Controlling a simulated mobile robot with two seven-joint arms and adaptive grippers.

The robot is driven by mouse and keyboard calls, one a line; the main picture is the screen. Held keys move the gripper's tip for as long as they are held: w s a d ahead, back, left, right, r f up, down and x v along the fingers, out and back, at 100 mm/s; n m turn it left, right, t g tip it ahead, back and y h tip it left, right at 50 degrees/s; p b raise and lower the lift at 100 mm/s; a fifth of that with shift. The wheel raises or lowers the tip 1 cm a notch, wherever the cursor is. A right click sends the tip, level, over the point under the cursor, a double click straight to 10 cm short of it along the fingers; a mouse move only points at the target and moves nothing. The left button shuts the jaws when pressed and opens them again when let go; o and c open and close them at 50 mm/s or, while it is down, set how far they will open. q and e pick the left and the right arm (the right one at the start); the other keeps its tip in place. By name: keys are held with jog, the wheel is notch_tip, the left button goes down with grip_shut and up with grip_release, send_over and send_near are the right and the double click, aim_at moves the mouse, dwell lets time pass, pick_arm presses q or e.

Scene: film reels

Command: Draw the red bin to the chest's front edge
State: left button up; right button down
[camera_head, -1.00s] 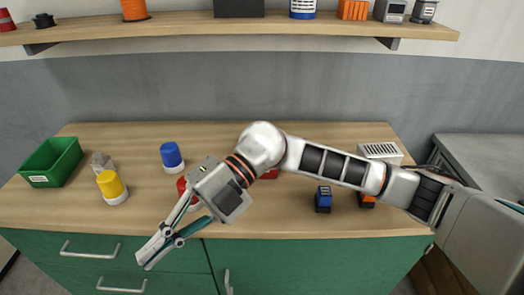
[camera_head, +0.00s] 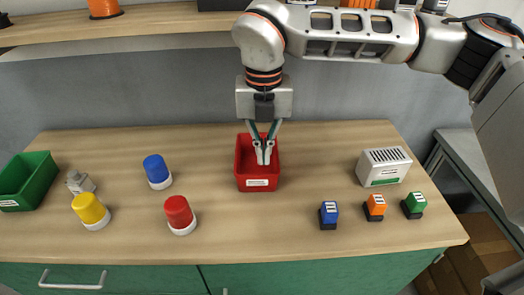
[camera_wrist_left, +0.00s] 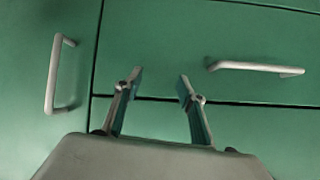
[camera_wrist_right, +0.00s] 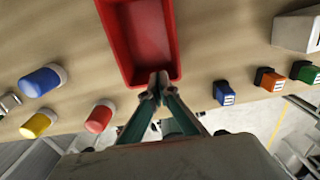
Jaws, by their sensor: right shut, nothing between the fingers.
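The red bin (camera_head: 243,180) stands empty on the wooden top of the chest (camera_head: 330,248), right of the red-capped jar and back from the front edge. My right gripper (camera_head: 264,158) points down with its fingertips shut and empty, within the bin's outline. In the right wrist view the fingertips (camera_wrist_right: 158,82) overlap the near wall of the bin (camera_wrist_right: 112,40); I cannot tell whether they touch it. My left gripper (camera_wrist_left: 160,78) shows only in the left wrist view, open and empty, facing the green drawer fronts.
Left of the bin stand red (camera_head: 178,211), blue (camera_head: 156,168) and yellow (camera_head: 89,209) capped jars and a green bin (camera_head: 40,180). To the right are blue (camera_head: 328,213), orange (camera_head: 375,206) and green (camera_head: 414,204) small blocks and a white vented box (camera_head: 384,166). The top before the red bin is clear.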

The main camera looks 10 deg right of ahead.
aim_at(263, 177)
notch_tip(263, 177, down, 7)
jog(key=shift+f, duration=0.15)
dwell(0.4)
jog(key=shift+s, duration=0.2)
jog(key=s, duration=0.2)
jog(key=s+a, duration=0.1)
jog(key=s, duration=0.4)
jog(key=shift+a, duration=0.3)
jog(key=s, duration=0.2)
jog(key=s+a+b, duration=0.1)
jog(key=s, duration=0.1)
jog(key=shift+s, duration=0.35)
jog(key=shift+s+a, duration=0.1)
jog(key=shift+s, duration=0.1)
pick_arm(q)
jog(key=shift+s+a+f, duration=0.15)
jog(key=shift+s+f, duration=0.55)
jog(key=shift+s, duration=0.05)
pick_arm(e)
jog(key=shift+w, duration=0.1)
